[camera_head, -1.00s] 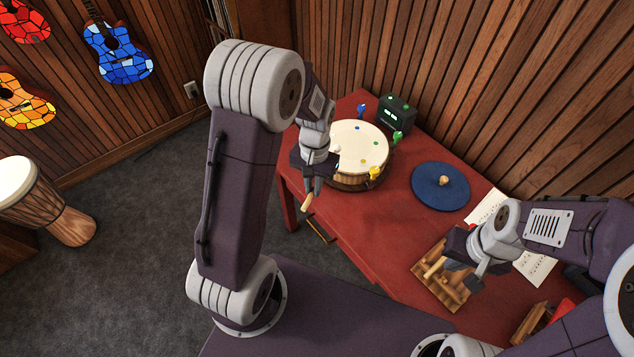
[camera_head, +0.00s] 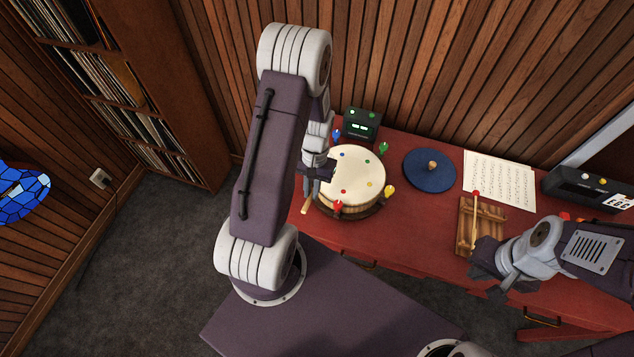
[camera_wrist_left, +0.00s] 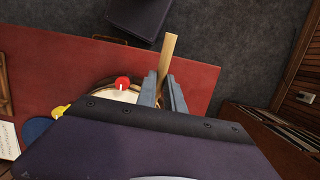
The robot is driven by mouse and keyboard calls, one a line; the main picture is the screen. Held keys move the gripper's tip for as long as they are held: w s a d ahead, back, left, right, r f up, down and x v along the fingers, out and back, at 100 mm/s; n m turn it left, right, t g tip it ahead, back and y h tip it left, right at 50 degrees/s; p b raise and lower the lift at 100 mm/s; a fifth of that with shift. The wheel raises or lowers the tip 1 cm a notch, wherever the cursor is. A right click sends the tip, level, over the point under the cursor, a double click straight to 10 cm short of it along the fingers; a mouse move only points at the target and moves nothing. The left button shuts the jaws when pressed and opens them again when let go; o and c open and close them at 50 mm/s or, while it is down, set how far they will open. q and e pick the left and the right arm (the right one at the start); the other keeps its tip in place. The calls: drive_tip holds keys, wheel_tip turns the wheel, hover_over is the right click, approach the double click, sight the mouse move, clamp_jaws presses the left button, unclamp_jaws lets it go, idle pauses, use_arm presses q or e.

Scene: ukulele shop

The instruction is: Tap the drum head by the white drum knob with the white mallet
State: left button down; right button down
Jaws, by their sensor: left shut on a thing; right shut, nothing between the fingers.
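The drum (camera_head: 352,177) stands on the red table, with a cream head and small coloured dots on it. Blue (camera_head: 337,134), green (camera_head: 383,147), yellow (camera_head: 389,190) and red (camera_head: 339,205) knobs show around its rim. I see no white knob; my left arm and gripper cover the drum's left side. My left gripper (camera_head: 311,190) is shut on a mallet, whose pale wooden handle (camera_wrist_left: 168,55) sticks out past the fingers in the left wrist view. The mallet's head is hidden. My right gripper (camera_head: 484,279) is shut and empty, near the wooden rack.
The wooden rack (camera_head: 466,244) holds a red-headed mallet (camera_head: 475,205). A blue disc (camera_head: 449,178), sheet music (camera_head: 499,181) and a dark box with green lights (camera_head: 361,124) share the red table (camera_head: 410,228). A record shelf (camera_head: 135,90) stands far left.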

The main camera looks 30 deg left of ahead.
use_arm(q)
drive_tip(key=shift+s+r, duration=0.15)
drive_tip(key=shift+r, duration=0.05)
drive_tip(key=shift+a+f+b, duration=0.15)
drive_tip(key=shift+f+b, duration=0.25)
drive_tip(key=w+b+x, duration=0.1)
drive_tip(key=b+x, duration=0.4)
drive_tip(key=x, duration=0.1)
drive_tip(key=shift+w+a+f, duration=0.15)
drive_tip(key=shift+a, duration=0.05)
drive_tip(key=shift+s+p+v, duration=0.25)
drive_tip(key=shift+p+v, duration=0.8)
drive_tip(key=shift+v, duration=0.1)
drive_tip(key=shift+d, duration=0.1)
